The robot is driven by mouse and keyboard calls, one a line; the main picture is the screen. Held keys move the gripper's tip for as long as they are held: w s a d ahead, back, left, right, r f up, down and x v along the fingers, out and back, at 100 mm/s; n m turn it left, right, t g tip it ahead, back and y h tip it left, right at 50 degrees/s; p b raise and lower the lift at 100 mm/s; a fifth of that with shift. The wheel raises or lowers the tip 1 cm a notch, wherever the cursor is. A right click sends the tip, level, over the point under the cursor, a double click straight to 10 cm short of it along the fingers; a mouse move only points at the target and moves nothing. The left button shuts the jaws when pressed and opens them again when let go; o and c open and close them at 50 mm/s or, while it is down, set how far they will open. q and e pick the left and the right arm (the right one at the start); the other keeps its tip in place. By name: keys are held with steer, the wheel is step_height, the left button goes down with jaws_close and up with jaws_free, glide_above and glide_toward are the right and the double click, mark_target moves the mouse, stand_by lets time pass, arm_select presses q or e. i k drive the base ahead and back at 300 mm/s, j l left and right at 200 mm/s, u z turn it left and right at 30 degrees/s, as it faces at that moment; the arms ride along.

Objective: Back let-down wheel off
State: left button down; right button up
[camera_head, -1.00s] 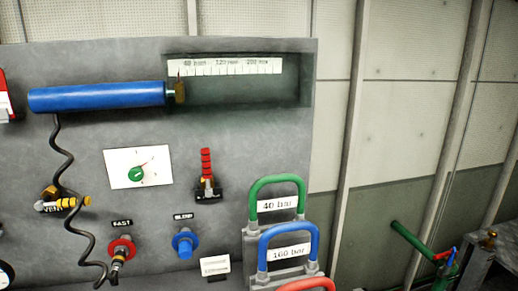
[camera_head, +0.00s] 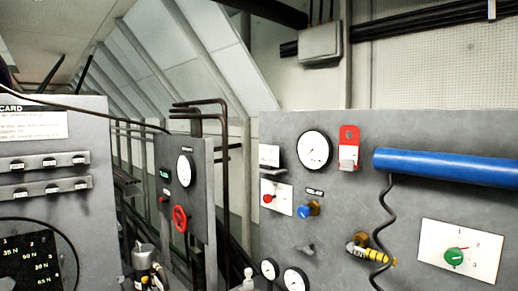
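A red handwheel (camera_head: 180,218) sits low on the narrow grey panel (camera_head: 198,160) in the middle distance, left of centre. No readable label marks it as the let-down wheel. A round white gauge (camera_head: 185,170) is above it, and a small green plate (camera_head: 164,174) and a small red knob (camera_head: 163,199) are to its left. Neither of my grippers is in view.
A large grey panel at right carries a blue cylinder (camera_head: 445,166), a big gauge (camera_head: 314,149), a blue knob (camera_head: 308,208) and a green selector (camera_head: 454,257). A card panel (camera_head: 55,180) stands at left. Dark pipes (camera_head: 222,190) run beside the handwheel panel.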

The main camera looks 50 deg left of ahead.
mark_target(184, 218)
steer(key=u, duration=1.1)
